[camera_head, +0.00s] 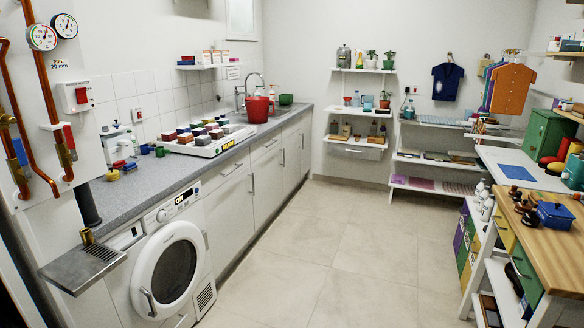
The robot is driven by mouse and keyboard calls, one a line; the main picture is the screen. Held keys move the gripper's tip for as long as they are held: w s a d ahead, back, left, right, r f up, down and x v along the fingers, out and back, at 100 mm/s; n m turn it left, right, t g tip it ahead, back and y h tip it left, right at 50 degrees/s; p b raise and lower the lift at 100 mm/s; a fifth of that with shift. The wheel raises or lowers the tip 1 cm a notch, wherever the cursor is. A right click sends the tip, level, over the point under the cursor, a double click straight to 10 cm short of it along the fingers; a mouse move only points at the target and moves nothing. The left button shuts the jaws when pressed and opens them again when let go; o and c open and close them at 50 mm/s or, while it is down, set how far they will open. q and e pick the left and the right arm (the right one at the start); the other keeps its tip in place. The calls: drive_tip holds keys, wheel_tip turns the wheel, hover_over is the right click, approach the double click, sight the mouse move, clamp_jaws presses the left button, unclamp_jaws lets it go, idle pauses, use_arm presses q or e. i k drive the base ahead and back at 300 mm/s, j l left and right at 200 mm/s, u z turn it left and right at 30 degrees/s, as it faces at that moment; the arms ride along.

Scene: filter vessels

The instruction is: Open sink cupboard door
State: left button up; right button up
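A row of white cupboard fronts runs under the grey worktop (150,175) along the left wall. The sink tap (253,82) stands at the far end of this worktop, behind a red bucket (257,109). Below that end is a white cupboard door (292,150) with an upright metal handle. It looks shut and flush with its neighbours. A nearer white door (228,205) and another door (267,185) also look shut. I cannot tell exactly which fronts belong to the sink. The sink basin is mostly hidden. Neither of my grippers is in view.
A washing machine (172,268) stands at the near end of the row. A metal drip tray (75,270) juts out at the near left. The tiled floor (320,235) is clear. A wooden-topped bench (540,222) and shelves line the right side.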

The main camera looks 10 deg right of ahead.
sight(291, 173)
drive_tip(key=i+l+z, duration=0.3)
drive_tip(key=i, duration=0.2)
drive_tip(key=i+z, duration=0.3)
drive_tip(key=i, duration=0.25)
drive_tip(key=i+z, duration=0.15)
drive_tip(key=i, duration=3.9)
